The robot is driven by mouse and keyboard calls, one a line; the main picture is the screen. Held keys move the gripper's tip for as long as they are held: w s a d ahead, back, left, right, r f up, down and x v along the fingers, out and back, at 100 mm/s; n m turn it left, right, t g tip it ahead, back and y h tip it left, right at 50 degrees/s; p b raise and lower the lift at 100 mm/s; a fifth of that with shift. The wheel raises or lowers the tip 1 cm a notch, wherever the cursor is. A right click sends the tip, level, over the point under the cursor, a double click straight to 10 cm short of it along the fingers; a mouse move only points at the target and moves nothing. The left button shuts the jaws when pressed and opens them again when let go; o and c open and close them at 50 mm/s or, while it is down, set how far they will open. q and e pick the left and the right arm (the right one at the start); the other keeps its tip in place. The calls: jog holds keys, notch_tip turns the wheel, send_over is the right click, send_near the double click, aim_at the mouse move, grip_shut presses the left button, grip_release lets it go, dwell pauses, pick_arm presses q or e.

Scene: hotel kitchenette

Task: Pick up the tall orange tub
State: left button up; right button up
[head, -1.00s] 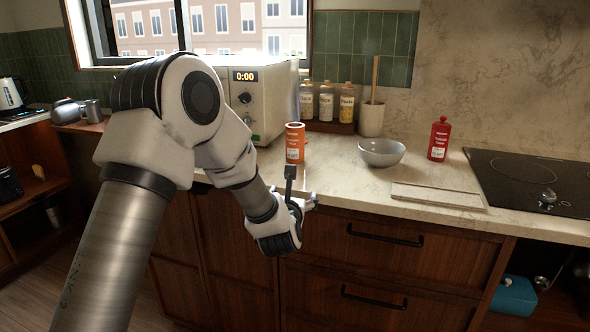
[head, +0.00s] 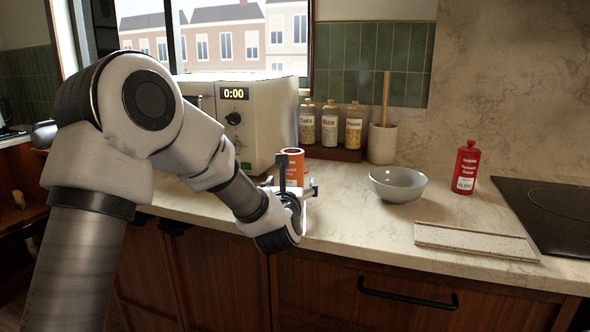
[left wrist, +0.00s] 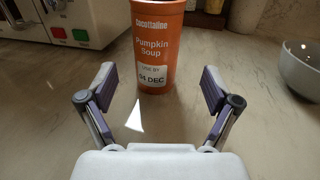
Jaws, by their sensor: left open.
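The tall orange tub (head: 292,166) stands upright on the counter in front of the microwave. In the left wrist view the tub (left wrist: 157,45) shows a "Pumpkin Soup" label and stands ahead of and between the fingers. My left gripper (head: 295,188) is at the counter's front edge, in front of the tub and hiding its lower part in the head view. In the left wrist view the left gripper (left wrist: 158,92) is open and empty, its two purple-padded fingers spread wider than the tub and apparently short of it. My right gripper is not in view.
The microwave (head: 250,115) stands close behind and left of the tub. A grey bowl (head: 398,185) is to the right, with a red bottle (head: 466,168), a pale board (head: 475,240) and a black hob (head: 560,215) beyond. Several jars (head: 330,125) stand behind.

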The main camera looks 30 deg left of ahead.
aim_at(293, 171)
pick_arm(q)
jog(key=shift+w+a+r, duration=0.35)
jog(key=shift+w, duration=0.3)
jog(key=x, duration=0.5)
jog(key=shift+w+a+f+p, duration=0.2)
jog(key=shift+a+f+p, duration=0.05)
jog(key=shift+a+p, duration=0.15)
jog(key=shift+d+r, duration=0.1)
jog(key=shift+d, duration=0.05)
jog(key=shift+s, duration=0.1)
jog(key=shift+c, duration=1.3)
jog(key=c, duration=1.2)
jog(key=shift+c, duration=0.8)
jog(key=shift+r, duration=0.1)
